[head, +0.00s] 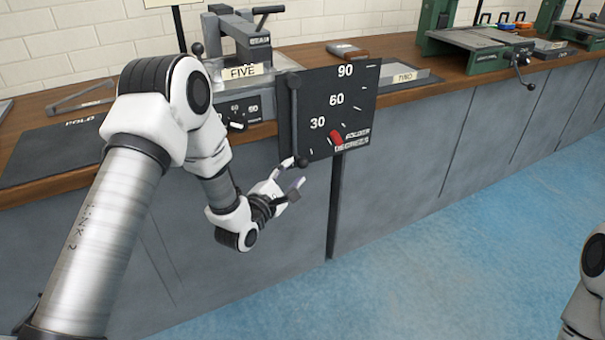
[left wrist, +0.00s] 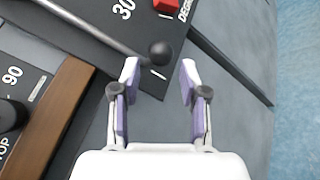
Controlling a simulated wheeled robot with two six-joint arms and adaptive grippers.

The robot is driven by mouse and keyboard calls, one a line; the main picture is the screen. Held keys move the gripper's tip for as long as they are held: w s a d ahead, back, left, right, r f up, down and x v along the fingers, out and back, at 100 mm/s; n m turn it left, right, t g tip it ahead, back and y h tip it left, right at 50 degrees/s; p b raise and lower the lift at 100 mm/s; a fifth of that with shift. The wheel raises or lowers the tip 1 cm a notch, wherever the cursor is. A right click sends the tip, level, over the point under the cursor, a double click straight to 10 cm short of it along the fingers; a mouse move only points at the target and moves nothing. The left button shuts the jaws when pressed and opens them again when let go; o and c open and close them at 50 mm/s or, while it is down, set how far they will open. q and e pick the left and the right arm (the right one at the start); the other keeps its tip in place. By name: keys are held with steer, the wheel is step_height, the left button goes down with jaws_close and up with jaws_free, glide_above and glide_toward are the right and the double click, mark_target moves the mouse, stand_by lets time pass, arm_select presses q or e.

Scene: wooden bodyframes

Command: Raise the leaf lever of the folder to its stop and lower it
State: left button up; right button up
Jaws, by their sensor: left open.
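The leaf lever is a dark rod (head: 295,118) hanging down along the left edge of the black degree board (head: 352,105). It ends in a black ball knob (head: 302,162), which also shows in the left wrist view (left wrist: 161,53). My left gripper (head: 288,181) is just below the knob. In the left wrist view its open fingers (left wrist: 160,68) stand either side of the knob's line, with the knob just past the tips. Whether they touch it is unclear. My right gripper is out of view.
The bench (head: 420,90) runs along the wall behind the board. A machine labelled FIVE (head: 243,72) stands behind my left arm, with a dial panel (head: 240,107) below it. Green machines (head: 470,45) stand farther right.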

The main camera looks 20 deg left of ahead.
mark_target(307, 163)
arm_select(q)
steer(key=w, duration=0.5)
steer(key=shift+w+d+b, duration=0.35)
steer(key=shift+w, duration=0.05)
jaws_close()
steer(key=shift+w+d+f+t+b, duration=0.3)
steer(key=shift+w+d+b, duration=0.15)
steer(key=shift+b, duration=0.35)
steer(key=w+d+r+n+t+y+b, duration=0.1)
steer(key=w+d+r+n+t+b, duration=0.2)
steer(key=w+d+n+t+b, duration=0.1)
steer(key=shift+w+d+t+b, duration=0.3)
steer(key=shift+w+d+b, duration=0.5)
steer(key=shift+w+b, duration=0.5)
steer(key=shift+r, duration=0.1)
